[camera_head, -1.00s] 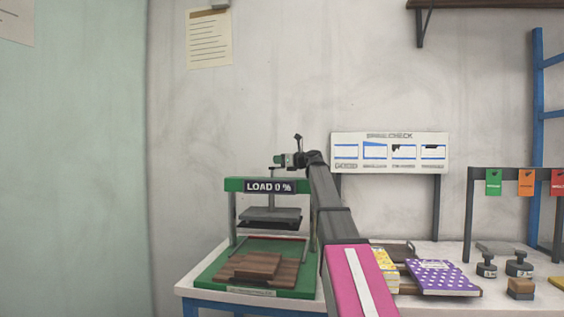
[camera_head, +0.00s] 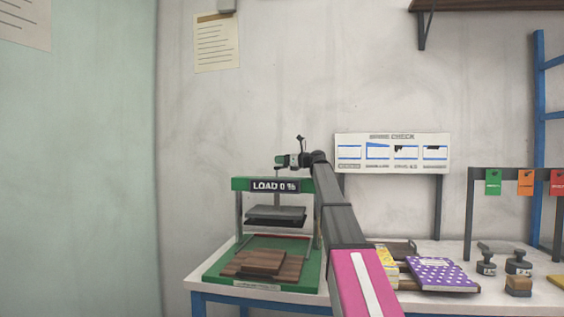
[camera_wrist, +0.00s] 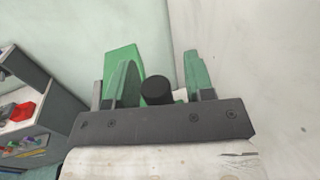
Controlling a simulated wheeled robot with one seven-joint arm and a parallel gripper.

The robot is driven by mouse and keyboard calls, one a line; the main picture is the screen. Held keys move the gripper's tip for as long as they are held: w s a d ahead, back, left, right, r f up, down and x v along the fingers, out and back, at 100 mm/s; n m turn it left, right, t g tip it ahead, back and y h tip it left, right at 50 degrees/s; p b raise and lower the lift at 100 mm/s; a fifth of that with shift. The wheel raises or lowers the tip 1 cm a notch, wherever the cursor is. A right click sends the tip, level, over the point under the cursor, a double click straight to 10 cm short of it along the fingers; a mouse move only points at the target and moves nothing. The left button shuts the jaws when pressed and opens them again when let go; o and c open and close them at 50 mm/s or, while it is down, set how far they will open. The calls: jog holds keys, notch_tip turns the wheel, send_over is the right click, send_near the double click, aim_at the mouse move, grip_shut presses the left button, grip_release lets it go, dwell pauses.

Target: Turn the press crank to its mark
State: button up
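The press (camera_head: 243,184) stands on the table at lower left, with a green top beam, a sign reading LOAD 0 % and a raised grey plate (camera_head: 275,214). Brown slatted pieces (camera_head: 264,262) lie on its green base. My gripper (camera_head: 282,161) is just above the beam, small and partly blended with the crank there. In the wrist view my gripper (camera_wrist: 162,76) has its two green fingers apart. A black round knob (camera_wrist: 157,91), seemingly the crank's handle, shows between them, with a visible gap on each side. The crank's mark cannot be made out.
Right of the press, a purple dotted book (camera_head: 442,273) and a yellow one (camera_head: 386,268) lie on the table. Stamps (camera_head: 486,262) and a tag rack (camera_head: 470,215) are farther right. A check board (camera_head: 392,153) stands behind my arm.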

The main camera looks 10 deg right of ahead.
jog(key=v, duration=1)
jog(key=shift+s+d, duration=0.2)
jog(key=shift+d, duration=0.15)
